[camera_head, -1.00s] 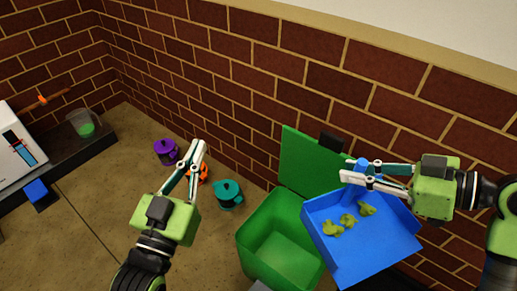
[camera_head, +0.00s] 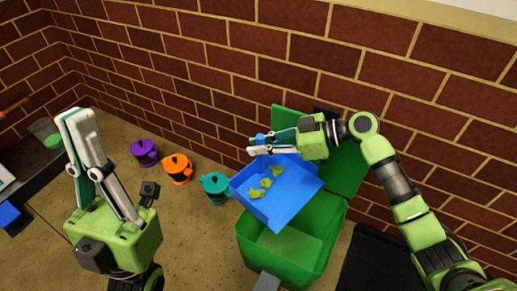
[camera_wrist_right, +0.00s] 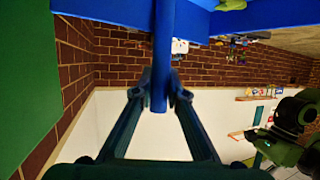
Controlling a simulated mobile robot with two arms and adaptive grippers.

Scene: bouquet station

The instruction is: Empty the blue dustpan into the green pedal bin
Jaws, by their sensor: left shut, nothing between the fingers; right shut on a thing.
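The blue dustpan (camera_head: 288,201) is held in the air over the back left part of the green pedal bin (camera_head: 262,262). Several yellow-green scraps (camera_head: 266,183) lie in the dustpan. The bin's lid (camera_head: 345,172) stands open against the wall, and the visible part of the bin's inside looks empty. My right gripper (camera_head: 258,150) is shut on the dustpan's handle; the right wrist view shows the blue handle (camera_wrist_right: 162,60) between its fingers. My left gripper (camera_head: 75,115) is shut and empty, raised at the left, away from the bin.
A dark counter with a beaker (camera_head: 46,133) is at the far left. A dark mat (camera_head: 375,262) lies right of the bin.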

